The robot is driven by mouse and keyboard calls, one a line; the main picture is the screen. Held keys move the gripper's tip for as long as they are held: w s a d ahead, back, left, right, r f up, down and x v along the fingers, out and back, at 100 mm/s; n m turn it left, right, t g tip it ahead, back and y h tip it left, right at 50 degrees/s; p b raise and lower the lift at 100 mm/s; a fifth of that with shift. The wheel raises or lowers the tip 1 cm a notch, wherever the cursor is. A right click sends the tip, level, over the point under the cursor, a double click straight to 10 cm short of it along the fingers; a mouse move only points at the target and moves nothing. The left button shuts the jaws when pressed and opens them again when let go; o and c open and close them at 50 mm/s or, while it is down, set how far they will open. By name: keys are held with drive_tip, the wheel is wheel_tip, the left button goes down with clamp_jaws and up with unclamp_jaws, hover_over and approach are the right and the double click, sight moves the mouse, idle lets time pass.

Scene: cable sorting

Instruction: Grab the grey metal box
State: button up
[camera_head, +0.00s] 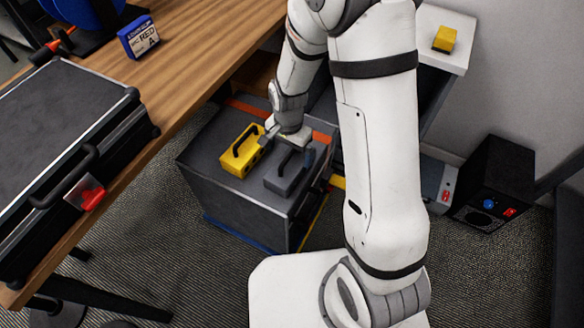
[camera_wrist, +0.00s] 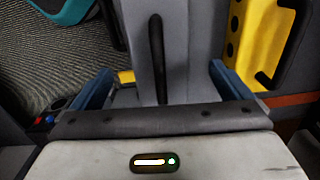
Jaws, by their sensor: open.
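The grey metal box (camera_head: 283,184) with a black handle sits on top of a dark grey cabinet, right of a yellow box (camera_head: 236,164). My gripper (camera_head: 287,150) is just over the grey box, pointing down, and partly hides it. In the wrist view my gripper (camera_wrist: 160,72) is open. The grey box (camera_wrist: 187,40) and its black handle show between the two blue fingers, with the handle near the middle. I cannot tell how far down the fingers reach around it. The yellow box (camera_wrist: 262,40) stands beside the right finger.
The cabinet top (camera_head: 203,150) has an orange stripe at its back. A wooden table (camera_head: 190,75) with a black case (camera_head: 60,130) is at the left. A black speaker-like unit (camera_head: 497,180) stands on the floor at the right. A white surface (camera_head: 455,60) holds a small yellow item.

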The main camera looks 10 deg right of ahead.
sight(290, 163)
wheel_tip(290, 163, down, 8)
drive_tip(key=shift+d+r+b, duration=0.15)
drive_tip(key=shift+r+b, duration=0.05)
drive_tip(key=shift+b, duration=0.45)
drive_tip(key=shift+c, duration=0.6)
drive_tip(key=c, duration=1.5)
